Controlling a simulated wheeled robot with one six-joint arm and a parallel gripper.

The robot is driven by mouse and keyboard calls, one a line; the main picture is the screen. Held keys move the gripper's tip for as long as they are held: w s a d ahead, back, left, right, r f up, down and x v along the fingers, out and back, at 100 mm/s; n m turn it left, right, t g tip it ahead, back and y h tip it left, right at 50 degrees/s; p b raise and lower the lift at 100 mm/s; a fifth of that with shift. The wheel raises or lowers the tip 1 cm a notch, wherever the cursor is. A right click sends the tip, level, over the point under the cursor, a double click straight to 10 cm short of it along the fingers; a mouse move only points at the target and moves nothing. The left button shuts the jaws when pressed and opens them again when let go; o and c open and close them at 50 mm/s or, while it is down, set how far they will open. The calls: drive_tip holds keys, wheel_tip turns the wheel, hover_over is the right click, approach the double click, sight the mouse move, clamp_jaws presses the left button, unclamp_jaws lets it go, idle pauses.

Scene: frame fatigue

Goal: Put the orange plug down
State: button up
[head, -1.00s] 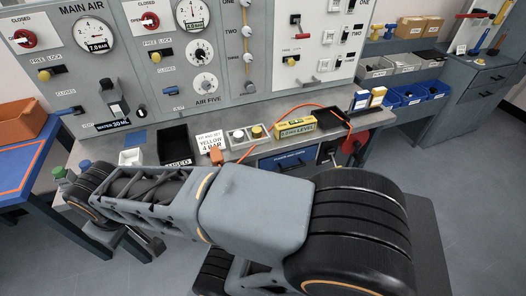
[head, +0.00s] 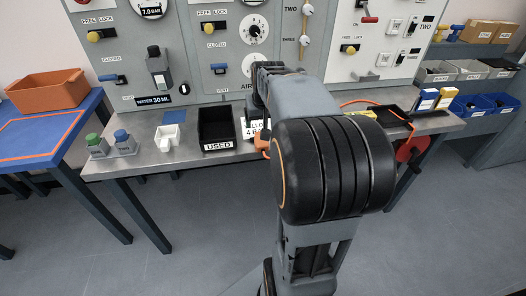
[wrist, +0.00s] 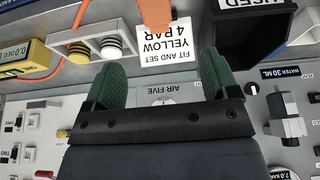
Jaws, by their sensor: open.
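The orange plug (wrist: 155,12) shows at the top edge of the wrist view, partly cut off, beside the white "Fit and set yellow 4 bar" card (wrist: 164,48). In the head view the plug (head: 262,144) is at the bench's front edge, mostly hidden by my arm. My gripper (wrist: 160,78) is open, its green fingers wide apart with nothing held between them. The card lies beyond the gap between the fingers, and the plug is apart from both fingertips.
A holder with yellow and white round parts (wrist: 107,46) and a yellow level (wrist: 22,60) are on the other side. The valve panel (head: 220,50) rises behind the bench.

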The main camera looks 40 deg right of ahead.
hover_over(263, 143)
wheel_tip(263, 143, down, 7)
drive_tip(key=shift+r+b, duration=0.1)
drive_tip(key=shift+b, duration=0.25)
drive_tip(key=shift+b+x, duration=0.45)
drive_tip(key=shift+x, duration=2.7)
drive_tip(key=shift+a, duration=0.15)
drive_tip(key=shift+c, duration=0.2)
drive_tip(key=c, duration=1.1)
drive_tip(key=shift+o, duration=0.2)
drive_tip(key=shift+r, duration=0.1)
